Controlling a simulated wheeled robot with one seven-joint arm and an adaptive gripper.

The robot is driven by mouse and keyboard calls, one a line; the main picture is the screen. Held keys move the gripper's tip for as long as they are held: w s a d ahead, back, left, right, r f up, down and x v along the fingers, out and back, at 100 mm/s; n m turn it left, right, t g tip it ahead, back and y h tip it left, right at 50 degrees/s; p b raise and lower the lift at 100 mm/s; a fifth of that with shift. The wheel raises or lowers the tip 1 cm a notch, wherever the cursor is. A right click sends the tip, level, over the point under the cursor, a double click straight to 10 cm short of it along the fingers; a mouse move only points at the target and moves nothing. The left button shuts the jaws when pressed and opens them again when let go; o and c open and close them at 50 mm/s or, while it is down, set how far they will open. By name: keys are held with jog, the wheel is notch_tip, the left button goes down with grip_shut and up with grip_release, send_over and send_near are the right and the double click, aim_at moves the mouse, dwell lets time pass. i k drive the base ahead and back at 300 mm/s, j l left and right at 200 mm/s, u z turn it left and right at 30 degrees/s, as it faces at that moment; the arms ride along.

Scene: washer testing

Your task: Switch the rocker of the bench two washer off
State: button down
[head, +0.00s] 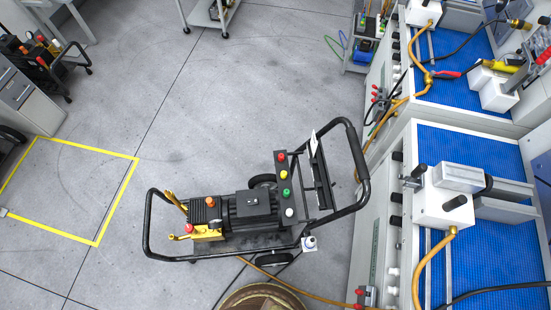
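A pressure washer on a black tubular frame (255,210) stands on the grey floor in the middle of the head view. It has a dark motor, a yellow pump at its left and a narrow upright panel (285,186) with red, yellow, green and white round knobs or buttons. A small white tag with a dark round part (310,243) is at its lower right. I cannot make out a rocker or its position, or any label saying which bench the washer belongs to. My gripper is not in view.
Two benches with blue mats stand at the right, the nearer bench (490,255) and the farther bench (470,95). A hose (325,297) runs along the floor by a round brown object (240,299). A yellow floor outline (118,188) is at left. The floor left of the washer is clear.

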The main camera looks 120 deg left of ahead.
aim_at(254, 201)
jog(key=k+l+u, duration=0.15)
jog(key=u, duration=3.9)
